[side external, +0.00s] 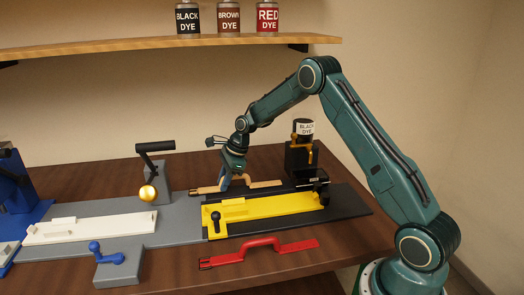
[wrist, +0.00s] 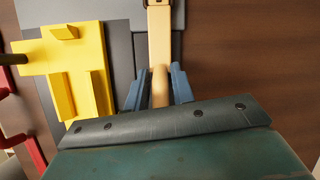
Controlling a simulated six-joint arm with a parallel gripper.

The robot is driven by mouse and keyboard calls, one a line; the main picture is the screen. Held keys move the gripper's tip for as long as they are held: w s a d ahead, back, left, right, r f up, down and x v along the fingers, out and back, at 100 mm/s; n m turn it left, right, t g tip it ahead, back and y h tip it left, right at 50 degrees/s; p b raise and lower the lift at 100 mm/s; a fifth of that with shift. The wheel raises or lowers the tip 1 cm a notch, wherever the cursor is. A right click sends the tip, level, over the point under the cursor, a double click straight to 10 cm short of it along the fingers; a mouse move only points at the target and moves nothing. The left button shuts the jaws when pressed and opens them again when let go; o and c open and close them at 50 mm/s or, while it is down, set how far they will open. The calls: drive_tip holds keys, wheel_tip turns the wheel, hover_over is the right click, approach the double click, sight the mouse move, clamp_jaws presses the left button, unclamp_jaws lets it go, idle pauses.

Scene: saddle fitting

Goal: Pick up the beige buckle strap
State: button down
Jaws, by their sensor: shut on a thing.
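The beige buckle strap (side external: 262,184) lies along the back edge of the dark board, behind the yellow fixture, with its dark buckle at the left end. My gripper (side external: 226,182) is over the strap's raised handle part, pointing down. In the wrist view the strap (wrist: 160,45) runs up between the two blue fingers of my gripper (wrist: 160,90), which are closed on it. I cannot tell whether the strap is clear of the surface. Part of the strap is hidden behind the fingers and the wrist.
The yellow fixture (side external: 265,209) sits in front of the strap. A red buckle strap (side external: 262,250) lies at the table's front. A black dye bottle in a stand (side external: 303,150) is to the right. A white piece (side external: 90,228) and black lever (side external: 155,147) are left.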

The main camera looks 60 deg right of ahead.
wheel_tip(320, 180, up, 19)
drive_tip(key=shift+r, duration=0.15)
idle(0.5)
idle(0.5)
